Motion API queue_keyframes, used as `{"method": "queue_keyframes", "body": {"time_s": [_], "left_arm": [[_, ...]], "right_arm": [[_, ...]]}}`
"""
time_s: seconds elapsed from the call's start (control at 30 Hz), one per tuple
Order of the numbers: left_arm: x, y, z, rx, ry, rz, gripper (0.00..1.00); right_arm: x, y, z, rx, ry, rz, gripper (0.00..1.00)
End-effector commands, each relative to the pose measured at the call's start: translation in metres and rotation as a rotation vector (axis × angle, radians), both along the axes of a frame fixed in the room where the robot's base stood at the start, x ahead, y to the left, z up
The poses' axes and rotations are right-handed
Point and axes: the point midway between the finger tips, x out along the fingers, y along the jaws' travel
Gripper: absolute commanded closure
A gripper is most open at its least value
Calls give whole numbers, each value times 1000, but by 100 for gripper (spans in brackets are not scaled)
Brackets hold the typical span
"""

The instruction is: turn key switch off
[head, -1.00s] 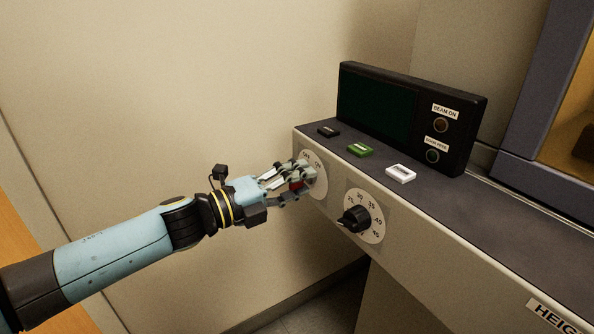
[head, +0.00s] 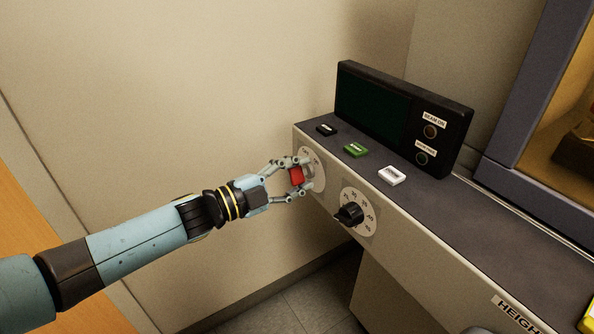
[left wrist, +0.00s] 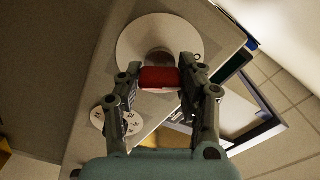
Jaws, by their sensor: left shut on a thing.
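The key switch has a red key head (head: 296,175) on a round white dial plate (head: 313,160) at the left end of the instrument's front face. My left gripper (head: 299,176) is at the switch, its fingers on both sides of the red key head and shut on it. In the left wrist view the red key head (left wrist: 159,78) lies between the two fingers, with the white plate (left wrist: 130,45) behind it. The plate's markings are partly hidden by the fingers, so I cannot read the key's position. My right gripper is not in view.
A black numbered knob (head: 349,214) sits right of the switch. A dark display panel (head: 400,115) with two lamps stands behind. Free space lies left of the console.

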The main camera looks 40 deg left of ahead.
Motion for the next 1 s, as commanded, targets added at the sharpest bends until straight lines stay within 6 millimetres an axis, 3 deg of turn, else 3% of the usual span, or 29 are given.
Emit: {"method": "queue_keyframes", "body": {"time_s": [0.5,0.53,0.7,1.0], "left_arm": [[-1,0,-1,-17,10,1,95],[-1,0,-1,-17,10,1,60],[0,0,-1,-17,9,1,38],[-2,1,-1,-17,9,0,38]], "right_arm": [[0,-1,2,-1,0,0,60],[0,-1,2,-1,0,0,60],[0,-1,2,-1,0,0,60],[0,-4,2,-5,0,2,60]]}}
